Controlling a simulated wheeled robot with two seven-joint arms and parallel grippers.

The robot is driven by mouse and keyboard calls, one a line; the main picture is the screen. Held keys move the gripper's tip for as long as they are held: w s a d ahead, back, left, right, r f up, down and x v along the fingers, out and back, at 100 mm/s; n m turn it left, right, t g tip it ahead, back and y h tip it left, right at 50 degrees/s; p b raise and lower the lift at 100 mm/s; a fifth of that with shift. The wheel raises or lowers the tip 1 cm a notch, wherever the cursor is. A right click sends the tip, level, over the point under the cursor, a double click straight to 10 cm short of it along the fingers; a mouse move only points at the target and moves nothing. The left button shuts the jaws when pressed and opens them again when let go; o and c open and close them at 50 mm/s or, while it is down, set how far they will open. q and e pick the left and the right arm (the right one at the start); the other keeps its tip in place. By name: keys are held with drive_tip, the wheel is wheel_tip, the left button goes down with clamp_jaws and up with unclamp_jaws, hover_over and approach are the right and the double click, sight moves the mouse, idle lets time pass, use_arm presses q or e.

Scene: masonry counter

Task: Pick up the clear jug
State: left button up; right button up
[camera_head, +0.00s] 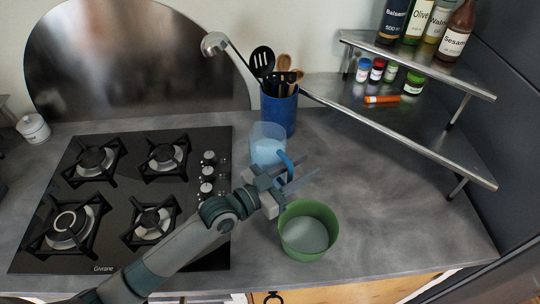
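The clear jug (267,142), a see-through, bluish vessel with a blue handle (286,162), stands upright on the counter just right of the hob. My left gripper (309,169) reaches in from the lower left, in front of the jug and close to its handle. Its two fingers point right and are spread apart. The gripper overlaps the lower jug and handle in this view, so I cannot tell whether it touches the handle. My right gripper is not in view.
A green bowl (308,231) sits just in front of the gripper. A blue utensil holder (279,110) stands behind the jug. The black gas hob (118,235) is at left. A metal shelf (430,135) with bottles and small jars is at right. The counter (390,190) right of the bowl is clear.

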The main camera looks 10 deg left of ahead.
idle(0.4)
use_arm(q)
clamp_jaws()
idle(1.2)
drive_tip(key=shift+r, duration=0.1)
